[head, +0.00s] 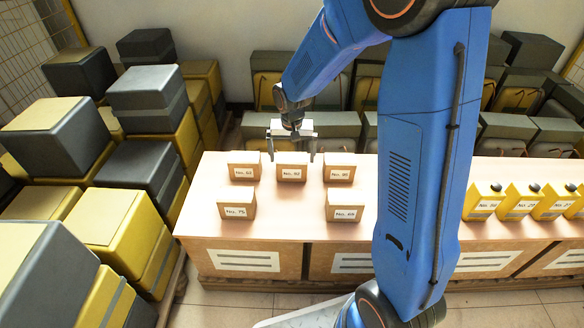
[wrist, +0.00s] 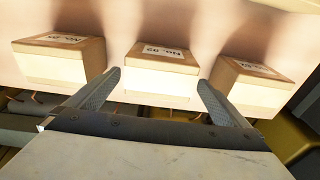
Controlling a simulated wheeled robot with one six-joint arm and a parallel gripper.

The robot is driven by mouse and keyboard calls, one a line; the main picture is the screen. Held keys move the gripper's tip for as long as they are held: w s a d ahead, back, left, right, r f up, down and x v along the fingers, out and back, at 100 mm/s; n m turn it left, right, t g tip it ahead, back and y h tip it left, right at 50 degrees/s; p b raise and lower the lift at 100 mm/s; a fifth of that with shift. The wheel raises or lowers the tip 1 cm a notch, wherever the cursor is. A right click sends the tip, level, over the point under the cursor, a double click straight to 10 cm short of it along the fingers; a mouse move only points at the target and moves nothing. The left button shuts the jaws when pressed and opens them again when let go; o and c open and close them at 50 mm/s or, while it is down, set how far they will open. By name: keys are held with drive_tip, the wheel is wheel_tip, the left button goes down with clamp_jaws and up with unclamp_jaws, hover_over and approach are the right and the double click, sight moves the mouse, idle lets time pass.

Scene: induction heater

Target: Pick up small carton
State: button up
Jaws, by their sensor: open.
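Several small cartons with white number labels stand on the light tabletop. The back row holds a left carton (head: 244,166), a middle carton (head: 291,167) and a right carton (head: 340,168). The front row holds two more, a left one (head: 237,205) and a right one (head: 344,207). My gripper (head: 291,156) is open and empty, just behind and above the middle back carton. In the wrist view its fingers (wrist: 157,92) are spread, with the middle carton (wrist: 161,69) ahead between them and apart from them. The other back-row cartons also show there, one at left (wrist: 60,57) and one at right (wrist: 248,82).
Several yellow containers (head: 487,201) stand at the table's right. Stacked grey and yellow boxes (head: 146,98) fill the left, and more boxes (head: 300,93) line the back wall. Bare tabletop (head: 291,212) lies between the front cartons.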

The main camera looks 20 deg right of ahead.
drive_tip(key=shift+c, duration=0.6)
drive_tip(key=c, duration=1.5)
drive_tip(key=shift+r, duration=0.15)
